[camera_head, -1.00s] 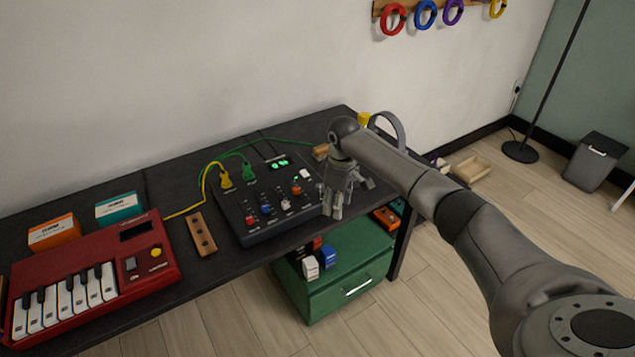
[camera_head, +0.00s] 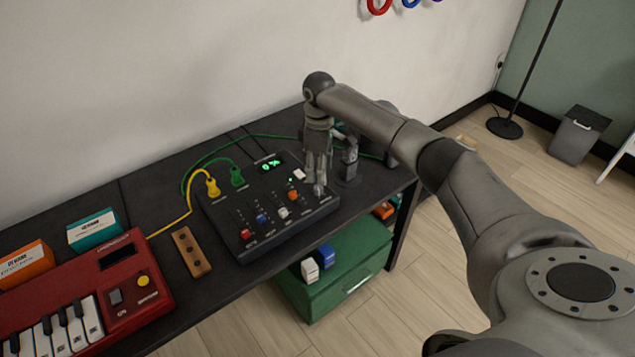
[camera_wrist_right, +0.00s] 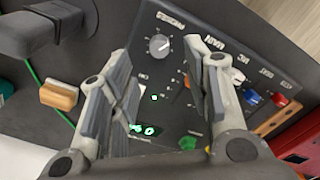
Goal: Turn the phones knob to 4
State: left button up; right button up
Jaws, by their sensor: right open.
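The dark mixer panel (camera_head: 262,232) lies on the table with sliders and a green display. The phones knob (camera_wrist_right: 159,45) is a small round grey knob with a pale pointer mark, near a corner of the panel. It also shows in the head view (camera_head: 319,189), at the panel's right end below my gripper. My right gripper (camera_head: 317,180) points down over that end; its fingers are open. In the right wrist view the fingers (camera_wrist_right: 165,72) stand apart on either side, with the knob beyond their tips, apparently not touched. My left gripper is out of view.
A dark stand (camera_head: 349,162) is close right of my right gripper. Yellow (camera_head: 213,186) and green (camera_head: 238,177) plugs with cables are at the panel's back left. A wooden block (camera_head: 191,252) and red keyboard (camera_head: 95,285) lie to the left.

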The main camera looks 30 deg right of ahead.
aim_at(318, 188)
jog(key=f, duration=0.5)
jog(key=shift+w, duration=0.2)
jog(key=shift+f, duration=0.85)
jog(key=shift+c, duration=0.2)
jog(key=c, duration=0.4)
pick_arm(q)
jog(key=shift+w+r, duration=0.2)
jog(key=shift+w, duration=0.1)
pick_arm(e)
grip_shut()
